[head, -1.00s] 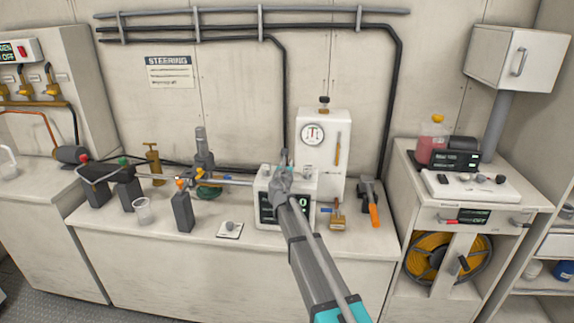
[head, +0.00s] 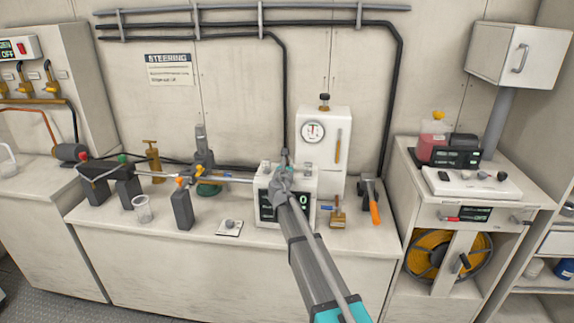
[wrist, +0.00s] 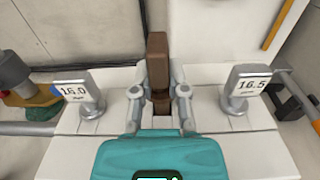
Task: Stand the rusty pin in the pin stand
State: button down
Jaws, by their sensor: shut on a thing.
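A brown, rusty-looking pin (wrist: 157,55) stands upright between the fingers of my gripper (wrist: 159,95) in the wrist view. My gripper is shut on it, and the fingers touch its sides. In the head view my gripper (head: 284,165) is over the white box with a dark display (head: 306,190). In the wrist view the box top (wrist: 205,125) carries a 16.0 tag (wrist: 75,93) left of the pin and a 16.5 tag (wrist: 248,88) right of it. I cannot surely identify the pin stand.
A white gauge panel (head: 334,150) stands behind the box. A padlock (head: 338,217) and an orange-handled tool (head: 374,212) lie to its right. A small plate with a grey knob (head: 229,228), a dark post (head: 182,208) and a clear cup (head: 143,208) are left. The bench front is clear.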

jog(key=shift+s+f+b, duration=0.15)
jog(key=shift+f+b, duration=0.15)
jog(key=shift+b, duration=0.15)
dwell(0.6)
jog(key=shift+s+d+f+b, duration=0.2)
jog(key=shift+s+b, duration=0.2)
jog(key=shift+s+d+f+b, duration=0.2)
jog(key=shift+s+b, duration=0.3)
jog(key=shift+s, duration=0.15)
dwell(0.5)
jog(key=shift+r, duration=0.15)
jog(key=p, duration=0.1)
jog(key=w+r+p, duration=0.1)
jog(key=p, duration=0.1)
jog(key=shift+w+a+r, duration=0.2)
jog(key=shift+a+r, duration=0.05)
jog(key=shift+r, duration=0.05)
jog(key=r+p, duration=0.6)
jog(key=w+r+p, duration=0.1)
jog(key=r+p, duration=0.2)
jog(key=shift+a+r+p, duration=0.15)
jog(key=shift+r+p, duration=0.05)
jog(key=shift+p, duration=0.1)
jog(key=shift+f, duration=0.3)
jog(key=shift+g, duration=0.3)
jog(key=shift+f+b, duration=2.85)
jog(key=shift+f, duration=0.25)
